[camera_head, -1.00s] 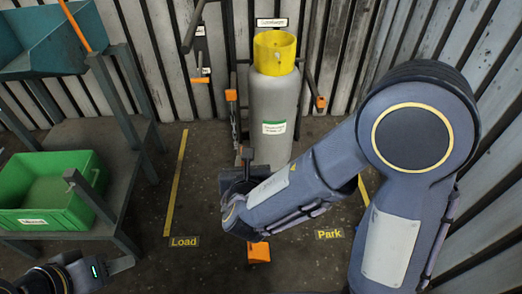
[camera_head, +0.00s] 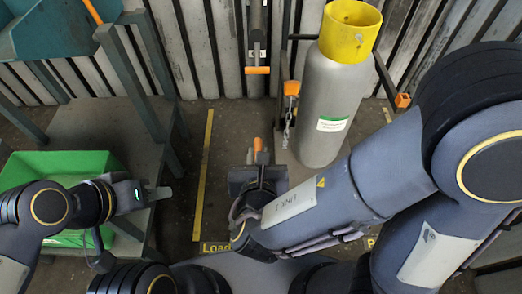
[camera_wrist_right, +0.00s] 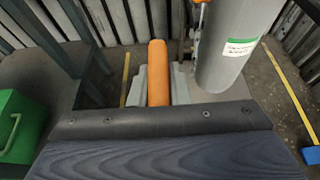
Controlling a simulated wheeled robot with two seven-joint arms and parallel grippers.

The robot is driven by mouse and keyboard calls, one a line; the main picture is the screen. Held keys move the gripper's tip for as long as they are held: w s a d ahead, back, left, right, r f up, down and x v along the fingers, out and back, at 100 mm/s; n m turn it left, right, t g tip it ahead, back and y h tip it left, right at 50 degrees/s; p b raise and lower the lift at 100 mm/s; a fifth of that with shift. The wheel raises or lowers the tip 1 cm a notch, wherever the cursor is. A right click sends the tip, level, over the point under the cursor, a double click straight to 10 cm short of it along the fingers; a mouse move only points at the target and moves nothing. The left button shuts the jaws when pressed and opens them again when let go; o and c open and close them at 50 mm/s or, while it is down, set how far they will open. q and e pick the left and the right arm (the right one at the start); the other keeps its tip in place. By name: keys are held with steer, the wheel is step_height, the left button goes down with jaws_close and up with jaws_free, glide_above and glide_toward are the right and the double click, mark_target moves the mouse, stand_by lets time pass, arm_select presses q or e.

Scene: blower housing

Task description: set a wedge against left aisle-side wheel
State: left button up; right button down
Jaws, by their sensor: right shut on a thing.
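My right gripper (camera_head: 257,168) is in front of the grey gas cylinder (camera_head: 330,105) with the yellow collar, to its left in the head view. It is shut on an orange rounded piece (camera_head: 258,146). In the right wrist view this orange piece (camera_wrist_right: 158,72) stands between the pale fingers; whether it is part of a wedge I cannot tell. The cylinder also shows in the wrist view (camera_wrist_right: 232,60), apart from the piece. The cylinder's wheels are hidden. My left gripper (camera_head: 152,194) is beside the green crate; its finger gap is unclear.
A green crate (camera_head: 75,162) sits on a grey bench frame (camera_head: 150,110) at the left. An orange-ended handle and chain (camera_head: 289,105) are beside the cylinder. A yellow line (camera_head: 203,175) runs along the floor to the "Load" mark. Ribbed wall stands behind.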

steer(key=w+r+b+x, duration=0.1)
steer(key=r+b+x, duration=0.1)
steer(key=x, duration=1.1)
steer(key=shift+w, duration=0.35)
steer(key=shift+d, duration=0.2)
steer(key=shift+d+f+b, duration=0.4)
steer(key=shift+d+b, duration=0.35)
steer(key=shift+d+f+b, duration=0.35)
steer(key=shift+d+b, duration=0.35)
steer(key=shift+d, duration=0.05)
